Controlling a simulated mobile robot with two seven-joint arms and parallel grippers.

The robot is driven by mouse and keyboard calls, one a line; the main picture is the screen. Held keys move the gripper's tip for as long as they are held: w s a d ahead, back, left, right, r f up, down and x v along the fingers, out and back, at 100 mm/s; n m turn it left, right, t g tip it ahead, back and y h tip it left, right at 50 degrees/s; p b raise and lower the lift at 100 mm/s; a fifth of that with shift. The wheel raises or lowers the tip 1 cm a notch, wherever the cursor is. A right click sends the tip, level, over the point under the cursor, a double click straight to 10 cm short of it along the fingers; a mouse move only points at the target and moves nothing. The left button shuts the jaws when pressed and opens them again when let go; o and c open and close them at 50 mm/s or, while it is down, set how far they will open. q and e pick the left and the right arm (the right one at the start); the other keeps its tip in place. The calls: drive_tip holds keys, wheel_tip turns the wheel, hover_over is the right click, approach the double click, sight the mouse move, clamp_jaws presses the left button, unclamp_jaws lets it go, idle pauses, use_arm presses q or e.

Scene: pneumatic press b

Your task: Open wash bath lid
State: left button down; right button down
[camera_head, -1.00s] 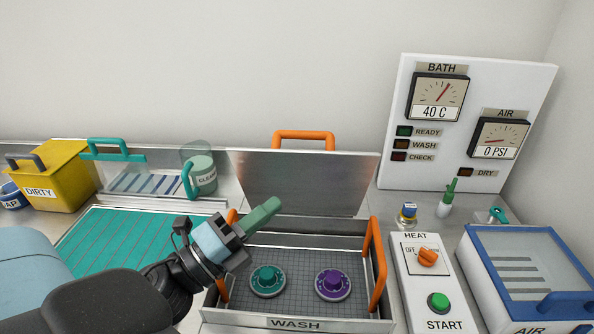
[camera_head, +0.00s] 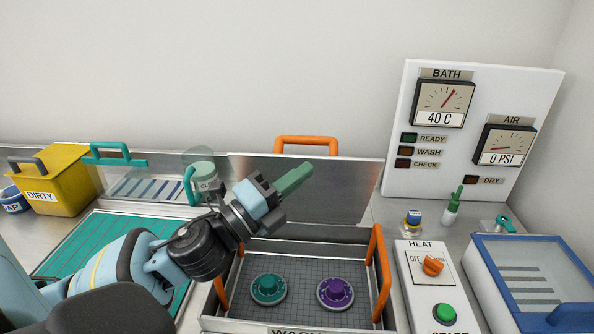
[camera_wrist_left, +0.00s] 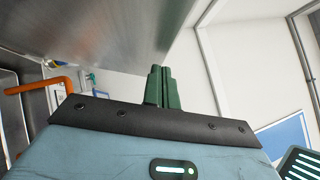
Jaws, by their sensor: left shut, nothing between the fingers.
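The wash bath (camera_head: 300,328) stands at the lower centre in the head view, its top uncovered. Its metal lid (camera_head: 335,190) stands raised behind it, with an orange handle (camera_head: 306,141) at the top edge. My left gripper (camera_head: 305,171) is shut and empty, in front of the lid's upper part. Its green fingers (camera_wrist_left: 162,88) are together in the wrist view, beside the lid's metal face (camera_wrist_left: 120,30). I cannot tell whether they touch the lid. My right gripper is not in view.
A teal knob (camera_head: 268,289) and a purple knob (camera_head: 335,293) sit in a basket with orange handles (camera_head: 380,270). The heat panel (camera_head: 420,285) and a blue-rimmed box (camera_head: 535,275) stand right. A yellow dirty bin (camera_head: 60,180) stands left.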

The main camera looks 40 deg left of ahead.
use_arm(q)
drive_tip(key=shift+w+a+r, duration=0.1)
drive_tip(key=shift+w+a, duration=0.05)
drive_tip(key=shift+w, duration=0.05)
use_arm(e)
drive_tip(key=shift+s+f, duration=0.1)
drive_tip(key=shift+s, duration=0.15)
